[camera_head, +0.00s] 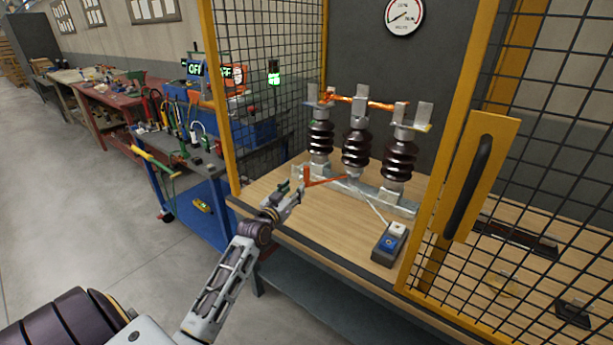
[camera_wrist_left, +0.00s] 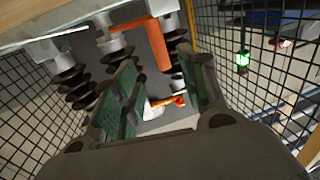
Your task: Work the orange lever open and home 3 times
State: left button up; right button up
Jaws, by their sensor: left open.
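The orange lever (camera_head: 322,182) sits low at the left front of the isolator, and its bent end is near my left gripper (camera_head: 291,190). In the left wrist view the orange lever (camera_wrist_left: 157,42) shows between and beyond the green-padded fingers of my left gripper (camera_wrist_left: 158,62). That gripper is open, and I cannot tell whether a finger touches the lever. The isolator has dark ribbed insulators (camera_head: 358,152) on a pale base rail (camera_head: 408,205). An orange bar (camera_head: 365,101) runs across their tops. My right gripper is not in view.
A yellow-framed mesh cage (camera_head: 217,90) surrounds the isolator, with an open front. A mesh door with a dark handle (camera_head: 467,187) is at the right. A small box with a blue face (camera_head: 389,243) is wired to the isolator on the wooden bench top (camera_head: 300,232). A gauge (camera_head: 404,16) hangs behind.

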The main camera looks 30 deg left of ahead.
aim_at(305, 176)
pick_arm(q)
jog(key=shift+w+a+b, duration=0.2)
jog(key=shift+w+b, duration=0.05)
jog(key=shift+w, duration=1.2)
jog(key=shift+w+a+b, duration=0.15)
jog(key=shift+w+b, duration=0.05)
jog(key=shift+w, duration=1.25)
jog(key=shift+w+a, duration=0.2)
jog(key=shift+w, duration=1)
jog(key=shift+w+b, duration=0.35)
jog(key=shift+w, duration=0.55)
jog(key=shift+w+a, duration=0.1)
jog(key=shift+w, duration=0.5)
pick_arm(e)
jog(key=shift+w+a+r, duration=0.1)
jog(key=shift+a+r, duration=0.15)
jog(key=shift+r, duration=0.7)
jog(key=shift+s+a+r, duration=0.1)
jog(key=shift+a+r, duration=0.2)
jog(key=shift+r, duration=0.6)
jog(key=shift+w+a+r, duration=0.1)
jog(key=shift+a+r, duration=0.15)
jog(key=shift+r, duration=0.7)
pick_arm(q)
jog(key=c, duration=0.8)
grip_shut()
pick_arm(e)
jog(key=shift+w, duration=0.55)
